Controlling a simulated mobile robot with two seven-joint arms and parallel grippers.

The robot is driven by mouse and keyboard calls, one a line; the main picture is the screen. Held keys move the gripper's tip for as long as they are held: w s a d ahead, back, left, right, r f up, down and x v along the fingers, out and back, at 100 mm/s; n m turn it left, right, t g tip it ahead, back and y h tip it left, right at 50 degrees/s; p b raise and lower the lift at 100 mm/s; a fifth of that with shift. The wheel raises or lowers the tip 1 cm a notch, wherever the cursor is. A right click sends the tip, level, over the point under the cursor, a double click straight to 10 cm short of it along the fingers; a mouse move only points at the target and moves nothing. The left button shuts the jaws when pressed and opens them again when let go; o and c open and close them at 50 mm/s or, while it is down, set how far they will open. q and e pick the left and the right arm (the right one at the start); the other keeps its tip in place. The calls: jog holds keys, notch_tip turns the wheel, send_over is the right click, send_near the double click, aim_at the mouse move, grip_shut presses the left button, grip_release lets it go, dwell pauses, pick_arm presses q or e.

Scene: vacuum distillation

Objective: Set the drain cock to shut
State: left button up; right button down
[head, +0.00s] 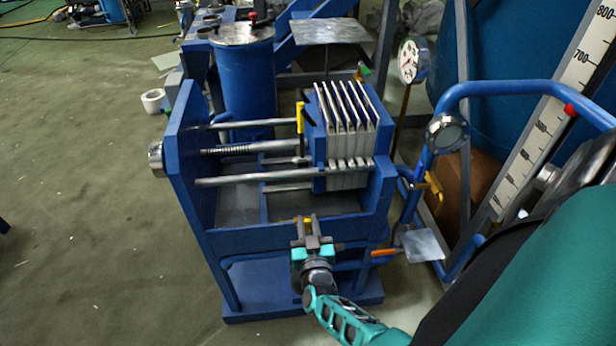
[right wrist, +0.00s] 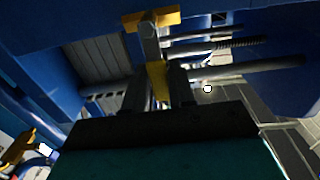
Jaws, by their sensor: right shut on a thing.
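The drain cock shows in the right wrist view as a yellow bar (right wrist: 170,17) on a grey stem, with a yellow tab (right wrist: 156,78) below it. In the head view only a small yellow bit (head: 307,220) of it shows at the front of the blue press frame. My right gripper (head: 306,226) is at that front rail, shut on the yellow tab, which sits between its two dark fingers in the right wrist view (right wrist: 158,92). The fingers hide part of the cock, and I cannot tell its exact setting. My left gripper is not in view.
The blue press frame (head: 176,135) holds steel rods and several pale plates (head: 345,150). A yellow lever (head: 300,117) stands beside the plates. At right are a blue pipe frame (head: 500,88), a yellow handle (head: 434,190) and a gauge (head: 413,60).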

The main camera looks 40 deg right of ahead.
dwell(0.3)
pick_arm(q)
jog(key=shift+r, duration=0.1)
pick_arm(e)
jog(key=c, duration=1)
grip_release()
jog(key=shift+c, duration=0.2)
